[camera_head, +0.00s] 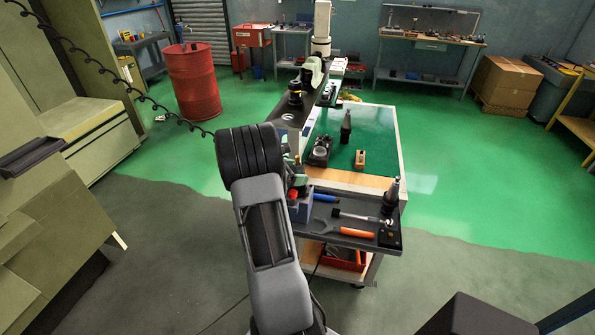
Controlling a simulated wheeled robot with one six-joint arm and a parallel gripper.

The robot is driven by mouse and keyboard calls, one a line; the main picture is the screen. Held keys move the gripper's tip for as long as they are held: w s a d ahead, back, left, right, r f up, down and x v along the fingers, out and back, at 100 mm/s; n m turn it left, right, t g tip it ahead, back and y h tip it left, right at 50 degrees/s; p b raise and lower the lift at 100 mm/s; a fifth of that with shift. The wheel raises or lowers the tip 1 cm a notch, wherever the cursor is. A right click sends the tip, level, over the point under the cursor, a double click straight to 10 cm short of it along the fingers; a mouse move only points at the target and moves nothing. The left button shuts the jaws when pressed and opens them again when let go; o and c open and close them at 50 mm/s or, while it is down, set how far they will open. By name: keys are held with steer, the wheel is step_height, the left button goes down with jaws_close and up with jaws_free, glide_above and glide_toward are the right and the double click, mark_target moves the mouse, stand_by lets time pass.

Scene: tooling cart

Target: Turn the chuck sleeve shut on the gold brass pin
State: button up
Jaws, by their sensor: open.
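My arm's black ribbed joint and grey link cover the left part of the tooling cart (386,150). I cannot make out my gripper; it seems hidden behind that joint. I cannot pick out the chuck sleeve or the gold brass pin.
The tray holds an orange-handled tool (345,231), a hammer-like tool (362,218) and an upright dark tool holder (390,197). Another holder (346,127) and a small orange-brown block (360,159) stand on the green top. A red drum (193,82) stands back left. Floor right of the cart is clear.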

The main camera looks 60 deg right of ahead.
steer(key=shift+s+d+f, duration=0.1)
steer(key=shift+s+d, duration=0.05)
steer(key=shift+d, duration=0.1)
steer(key=c, duration=0.9)
steer(key=shift+c, duration=0.2)
steer(key=m+g+y, duration=0.3)
steer(key=m, duration=0.1)
steer(key=shift+g+y, duration=0.3)
steer(key=shift+y, duration=0.1)
steer(key=shift+m+g+y+p, duration=0.45)
steer(key=shift+m+g+y, duration=0.75)
steer(key=shift+m+y, duration=1.25)
